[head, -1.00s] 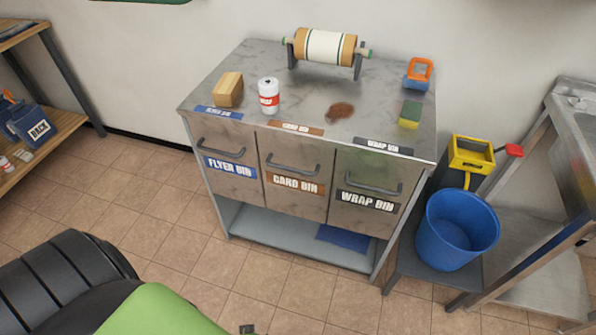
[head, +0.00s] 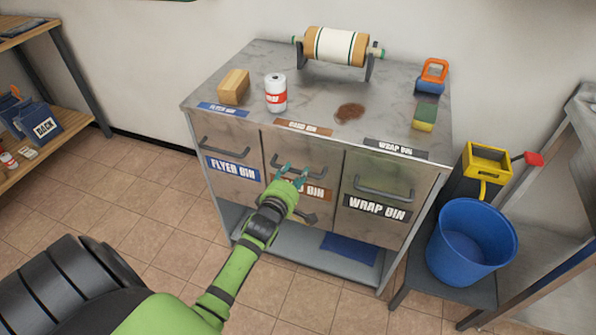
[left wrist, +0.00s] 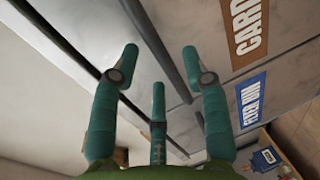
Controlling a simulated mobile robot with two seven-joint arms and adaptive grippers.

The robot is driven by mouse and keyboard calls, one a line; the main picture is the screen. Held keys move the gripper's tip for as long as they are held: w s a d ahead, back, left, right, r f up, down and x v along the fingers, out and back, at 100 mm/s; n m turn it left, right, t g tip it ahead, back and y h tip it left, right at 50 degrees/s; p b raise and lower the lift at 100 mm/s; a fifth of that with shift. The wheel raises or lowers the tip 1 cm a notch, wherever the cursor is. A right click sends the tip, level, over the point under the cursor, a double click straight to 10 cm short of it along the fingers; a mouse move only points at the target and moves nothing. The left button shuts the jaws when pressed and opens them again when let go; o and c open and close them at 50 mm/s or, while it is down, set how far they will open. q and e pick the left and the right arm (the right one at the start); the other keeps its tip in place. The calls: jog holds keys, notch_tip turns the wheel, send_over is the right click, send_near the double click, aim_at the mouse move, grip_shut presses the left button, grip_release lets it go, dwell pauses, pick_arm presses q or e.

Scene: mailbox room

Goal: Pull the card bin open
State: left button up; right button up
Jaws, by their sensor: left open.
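The card bin (head: 302,148) is the middle of three grey drawer fronts in the cabinet. It looks closed, about flush with its neighbours. Its label is partly hidden by my left gripper (head: 293,175), which is at the drawer front by the handle. In the left wrist view, my left gripper (left wrist: 158,60) has its teal fingers spread and holds nothing. A dark bar (left wrist: 150,35), apparently the card bin's handle, runs between the fingertips in the picture; I cannot tell whether they touch it. The orange CARD label (left wrist: 249,32) is right of the fingers. My right gripper is not in view.
The flyer bin (head: 228,145) is left and the wrap bin (head: 385,170) right of the card bin. The cabinet top (head: 235,92) carries a roll, box, can and sponge. A blue bucket (head: 470,240) stands at right. Tiled floor in front is free.

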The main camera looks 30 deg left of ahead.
pick_arm(q)
jog(key=shift+x, duration=1.45)
grip_shut()
jog(key=shift+s, duration=0.1)
